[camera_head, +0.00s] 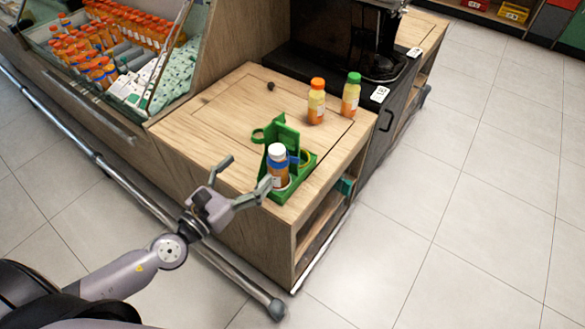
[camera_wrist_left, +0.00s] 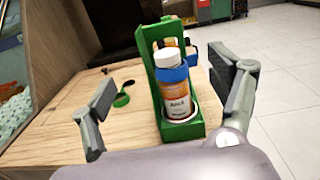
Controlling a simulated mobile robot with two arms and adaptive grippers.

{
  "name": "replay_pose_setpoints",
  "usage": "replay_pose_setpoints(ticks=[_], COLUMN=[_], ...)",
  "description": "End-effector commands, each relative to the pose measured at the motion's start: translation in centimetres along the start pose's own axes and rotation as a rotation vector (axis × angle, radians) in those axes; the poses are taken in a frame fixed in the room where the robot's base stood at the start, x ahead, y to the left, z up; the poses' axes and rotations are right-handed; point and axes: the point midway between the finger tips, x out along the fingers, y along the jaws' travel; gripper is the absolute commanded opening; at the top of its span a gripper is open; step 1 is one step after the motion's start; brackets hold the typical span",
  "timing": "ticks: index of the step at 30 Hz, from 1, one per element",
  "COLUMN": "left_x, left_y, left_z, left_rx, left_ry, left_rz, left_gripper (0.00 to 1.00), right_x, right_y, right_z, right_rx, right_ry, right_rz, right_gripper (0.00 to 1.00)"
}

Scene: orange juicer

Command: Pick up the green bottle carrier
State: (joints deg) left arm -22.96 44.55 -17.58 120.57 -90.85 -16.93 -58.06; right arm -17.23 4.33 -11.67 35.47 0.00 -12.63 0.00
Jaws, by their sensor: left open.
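The green bottle carrier (camera_head: 285,133) stands upright near the front corner of the wooden counter. One bottle (camera_head: 278,168) with a white cap, blue band and orange label sits in its near slot. In the left wrist view the carrier (camera_wrist_left: 154,75) is in the middle, with this bottle (camera_wrist_left: 175,92) facing me and parts of another bottle behind it. My left gripper (camera_head: 243,179) is open at the counter's front edge, close to the carrier's near end. In the wrist view its fingers (camera_wrist_left: 172,88) appear on either side of the carrier. My right gripper is not in view.
An orange-capped bottle (camera_head: 316,101) and a green-capped bottle (camera_head: 351,95) stand behind the carrier on the counter (camera_head: 215,115). A black machine (camera_head: 378,40) stands farther back. A chilled display (camera_head: 120,60) with many bottles is at left. Open tiled floor (camera_head: 470,200) lies right.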

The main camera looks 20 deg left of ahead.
Motion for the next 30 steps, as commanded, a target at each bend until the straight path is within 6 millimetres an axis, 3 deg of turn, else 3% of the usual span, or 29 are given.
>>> replay_pose_setpoints(ticks=[5, 12, 22, 30], left_x=[3.4, 7.9, 10.6, 14.4], left_y=[0.1, 0.0, -0.2, -0.6], left_z=[0.6, 0.4, 0.3, 0.2], left_rx=[-0.003, -0.005, -0.005, -0.005], left_ry=[-0.004, -0.002, -0.001, -0.001], left_rz=[0.004, 0.002, 0.002, 0.002], left_gripper=[0.82, 0.82, 0.82, 0.82], right_x=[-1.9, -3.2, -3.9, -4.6], right_y=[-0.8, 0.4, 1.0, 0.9], right_z=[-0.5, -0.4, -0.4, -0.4], right_rx=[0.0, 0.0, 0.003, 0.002], right_ry=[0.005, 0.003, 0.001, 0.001], right_rz=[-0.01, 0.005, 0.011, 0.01], right_gripper=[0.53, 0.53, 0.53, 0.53])
